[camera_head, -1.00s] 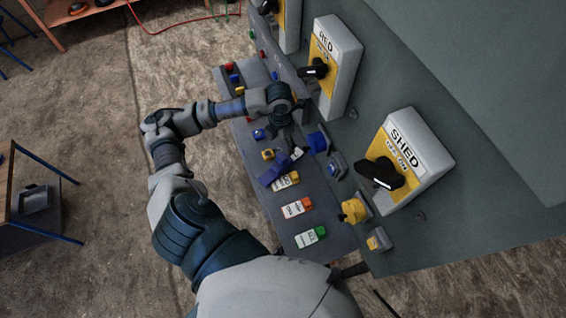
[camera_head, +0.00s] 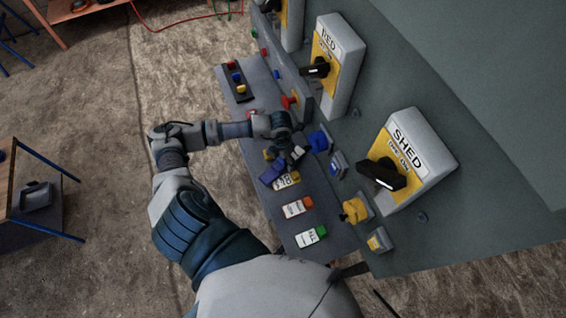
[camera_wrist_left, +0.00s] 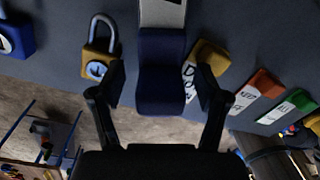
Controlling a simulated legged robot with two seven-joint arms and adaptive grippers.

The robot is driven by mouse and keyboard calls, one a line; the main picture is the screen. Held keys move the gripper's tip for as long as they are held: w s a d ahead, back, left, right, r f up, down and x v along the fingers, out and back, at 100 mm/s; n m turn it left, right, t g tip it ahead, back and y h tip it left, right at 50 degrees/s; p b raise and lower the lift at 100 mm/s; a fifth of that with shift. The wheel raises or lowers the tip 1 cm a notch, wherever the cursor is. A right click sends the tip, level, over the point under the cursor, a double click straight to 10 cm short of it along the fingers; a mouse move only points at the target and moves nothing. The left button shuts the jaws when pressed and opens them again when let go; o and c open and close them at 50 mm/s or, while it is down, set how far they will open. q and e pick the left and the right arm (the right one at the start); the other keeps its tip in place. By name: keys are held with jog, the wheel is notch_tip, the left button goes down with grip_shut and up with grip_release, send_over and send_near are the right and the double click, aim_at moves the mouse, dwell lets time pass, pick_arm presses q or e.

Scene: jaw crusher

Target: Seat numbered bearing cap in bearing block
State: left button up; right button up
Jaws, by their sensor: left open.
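No part marked as a bearing cap or bearing block can be made out. My left gripper (camera_head: 284,156) is open above the narrow shelf of the panel. In the left wrist view the gripper (camera_wrist_left: 158,92) has its fingers apart on either side of a dark blue block-like piece (camera_wrist_left: 161,75) with a grey upper part. I cannot tell whether the fingers touch it. The blue piece also shows in the head view (camera_head: 270,176), partly over a yellow-ended white tag (camera_head: 290,180). A yellow padlock (camera_wrist_left: 99,65) lies left of the fingers. My right gripper is not in view.
White tags with orange (camera_head: 297,207) and green (camera_head: 311,236) ends lie on the shelf (camera_head: 283,222). The panel wall carries the SHED switch box (camera_head: 430,155), the RED switch box (camera_head: 345,65) and a yellow padlock-like piece (camera_head: 355,210). A blue padlock (camera_wrist_left: 15,42) lies farther left.

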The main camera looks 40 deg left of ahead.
pick_arm(q)
grip_shut()
jog(key=shift+a+r, duration=0.1)
jog(key=shift+r, duration=0.05)
